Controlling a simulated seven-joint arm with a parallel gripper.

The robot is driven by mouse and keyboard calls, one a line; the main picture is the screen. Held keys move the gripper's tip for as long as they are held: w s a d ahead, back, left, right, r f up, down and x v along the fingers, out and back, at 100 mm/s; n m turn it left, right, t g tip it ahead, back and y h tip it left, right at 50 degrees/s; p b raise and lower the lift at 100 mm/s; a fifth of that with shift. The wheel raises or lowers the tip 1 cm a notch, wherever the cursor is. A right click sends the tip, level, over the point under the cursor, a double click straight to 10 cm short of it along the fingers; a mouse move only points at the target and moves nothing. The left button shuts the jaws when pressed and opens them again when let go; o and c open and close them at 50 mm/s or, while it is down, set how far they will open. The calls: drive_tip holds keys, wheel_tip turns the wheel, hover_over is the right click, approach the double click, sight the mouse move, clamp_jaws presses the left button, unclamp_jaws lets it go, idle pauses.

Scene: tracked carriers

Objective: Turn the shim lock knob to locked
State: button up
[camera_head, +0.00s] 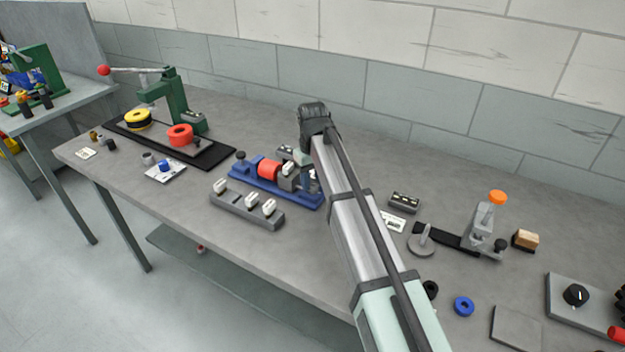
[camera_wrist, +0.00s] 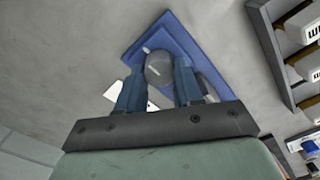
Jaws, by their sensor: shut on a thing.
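The grey round knob (camera_wrist: 158,68) shows in the wrist view with a short pale line on its face. It sits on a blue base (camera_wrist: 190,35). My gripper (camera_wrist: 157,80) is shut on this knob, one finger on each side. In the head view the blue base (camera_head: 256,190) carries a red cylinder (camera_head: 269,170), grey blocks and a small dark knob (camera_head: 241,155) at its left end. My arm hides the base's right end there, and I cannot make out the gripped knob. Any lock markings are not readable.
A grey rack with white-topped pieces (camera_head: 234,201) lies just in front of the blue base. A green press (camera_head: 178,100) stands at the left. A grey fixture with an orange cap (camera_head: 497,197) and a panel with a black knob (camera_head: 576,294) are at the right.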

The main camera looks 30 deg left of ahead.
sight(312, 182)
drive_tip(key=o, duration=1)
drive_tip(key=shift+o, duration=0.2)
wheel_tip(312, 182, up, 14)
drive_tip(key=shift+f, duration=0.1)
idle(0.3)
